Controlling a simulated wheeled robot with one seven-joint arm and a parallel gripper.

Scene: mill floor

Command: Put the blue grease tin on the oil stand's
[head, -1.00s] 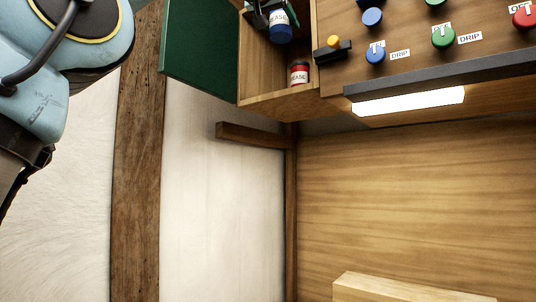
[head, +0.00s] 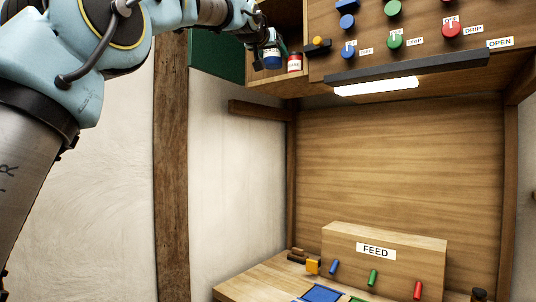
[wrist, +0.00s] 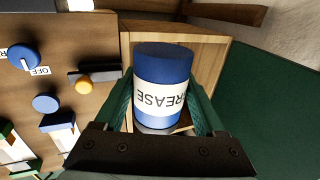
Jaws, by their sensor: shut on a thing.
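My gripper (head: 270,50) is shut on the blue grease tin (head: 271,62), at the upper middle of the head view. In the wrist view the tin (wrist: 161,82) is between the green fingers of my gripper (wrist: 165,108), its white GREASE label upside down. The tin is held at the open front of a wooden cupboard (head: 276,86). A red grease tin (head: 294,63) stands in the cupboard, just right of the blue one in the head view. I cannot identify the oil stand for certain.
A panel with blue, green and red knobs (head: 395,40) adjoins the cupboard; a black-and-yellow lever (head: 318,44) is close to the tin. The cupboard's green door (head: 215,60) hangs open. Below is a bench (head: 262,279) with a FEED block (head: 385,243), small levers and a blue square (head: 321,293).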

